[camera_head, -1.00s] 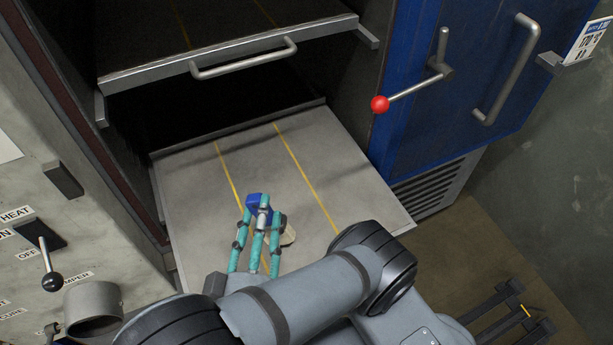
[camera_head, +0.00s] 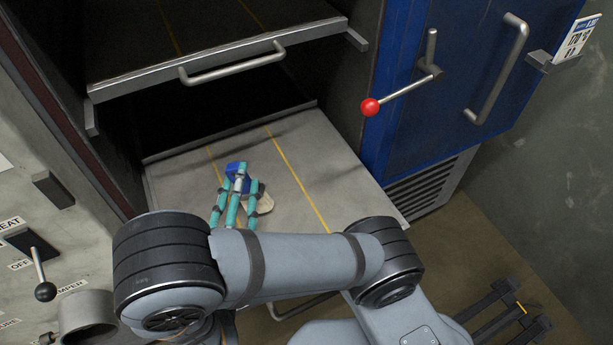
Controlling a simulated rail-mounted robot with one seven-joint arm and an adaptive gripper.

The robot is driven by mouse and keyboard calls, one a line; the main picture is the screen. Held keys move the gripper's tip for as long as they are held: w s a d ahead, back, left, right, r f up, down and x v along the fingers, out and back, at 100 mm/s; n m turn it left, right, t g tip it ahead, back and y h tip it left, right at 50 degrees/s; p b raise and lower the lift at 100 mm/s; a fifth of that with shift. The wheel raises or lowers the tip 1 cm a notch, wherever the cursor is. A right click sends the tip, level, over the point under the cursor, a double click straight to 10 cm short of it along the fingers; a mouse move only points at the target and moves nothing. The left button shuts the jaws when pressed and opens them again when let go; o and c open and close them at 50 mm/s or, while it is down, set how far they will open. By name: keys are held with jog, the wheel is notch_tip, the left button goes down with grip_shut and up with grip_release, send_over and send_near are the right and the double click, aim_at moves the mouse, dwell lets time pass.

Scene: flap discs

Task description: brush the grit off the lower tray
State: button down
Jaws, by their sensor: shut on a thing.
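The lower tray (camera_head: 345,183) is a grey, pulled-out sheet with two yellow lines. My gripper (camera_head: 239,180), with teal fingers, is over its left-middle part. It is shut on a brush, of which a blue part (camera_head: 236,168) and a cream part (camera_head: 262,204) show. The fingers hide the rest of the brush. I cannot tell whether the brush touches the tray. No grit can be made out at this size. My arm covers the tray's front left.
An upper tray (camera_head: 120,88) with a bar handle (camera_head: 235,65) overhangs the lower tray's back. A blue door (camera_head: 405,150) with a red-knobbed lever (camera_head: 370,107) stands at right. A panel with a black-knobbed lever (camera_head: 45,291) is at left. The tray's right half is clear.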

jog(key=shift+w+a, duration=1.7)
jog(key=shift+w, duration=2.15)
jog(key=shift+s+d+b, duration=1.35)
jog(key=shift+s+b, duration=0.1)
jog(key=shift+s, duration=2.95)
jog(key=shift+s+d+b, duration=1.3)
jog(key=shift+s+b, duration=0.15)
jog(key=shift+s, duration=2.95)
notch_tip(320, 180, up, 8)
jog(key=p, duration=0.6)
jog(key=shift+d+p, duration=0.15)
jog(key=shift+p, duration=0.2)
